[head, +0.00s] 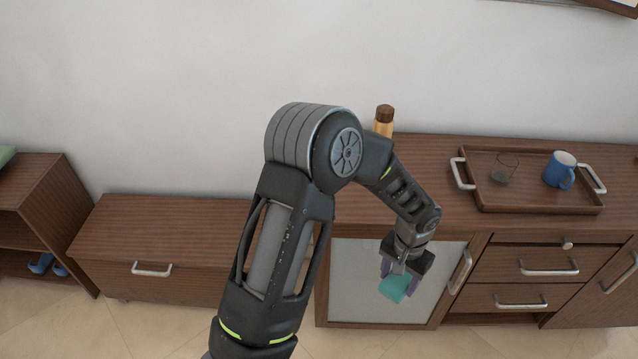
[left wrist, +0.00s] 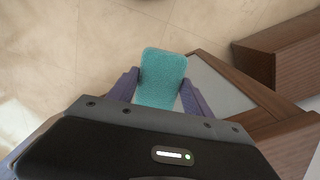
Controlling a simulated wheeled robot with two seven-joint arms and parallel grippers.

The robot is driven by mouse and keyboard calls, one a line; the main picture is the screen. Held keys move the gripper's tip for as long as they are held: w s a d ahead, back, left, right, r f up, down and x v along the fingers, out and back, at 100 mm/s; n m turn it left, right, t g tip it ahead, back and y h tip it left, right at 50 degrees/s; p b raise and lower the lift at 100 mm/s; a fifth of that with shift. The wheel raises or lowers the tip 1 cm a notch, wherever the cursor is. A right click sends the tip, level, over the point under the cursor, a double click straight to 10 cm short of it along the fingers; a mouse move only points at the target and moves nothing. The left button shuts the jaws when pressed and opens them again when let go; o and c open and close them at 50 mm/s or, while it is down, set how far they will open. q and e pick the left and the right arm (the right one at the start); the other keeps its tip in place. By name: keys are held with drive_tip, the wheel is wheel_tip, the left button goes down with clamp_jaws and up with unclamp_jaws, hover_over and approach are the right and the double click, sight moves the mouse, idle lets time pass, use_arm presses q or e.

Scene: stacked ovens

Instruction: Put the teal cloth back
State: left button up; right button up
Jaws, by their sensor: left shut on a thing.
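The teal cloth (head: 394,289) is a small, pad-like piece between the fingers of my left gripper (head: 398,275). In the left wrist view the cloth (left wrist: 162,78) shows as a rounded rectangle pinched between the two purple fingers (left wrist: 160,92). My left gripper is shut on it and points down. In the head view it hangs in front of the cabinet's pale door panel (head: 350,275), below the level of the cabinet top. My right gripper is not in view.
A wooden tray (head: 530,205) with a blue mug (head: 560,170) and a glass (head: 503,168) stands on the cabinet top. A brown-capped bottle (head: 384,122) stands behind my arm. A low bench (head: 160,232) and open shelf (head: 30,200) are at left.

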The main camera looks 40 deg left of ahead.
use_arm(q)
drive_tip(key=shift+s+a, duration=0.1)
drive_tip(key=shift+a, duration=0.35)
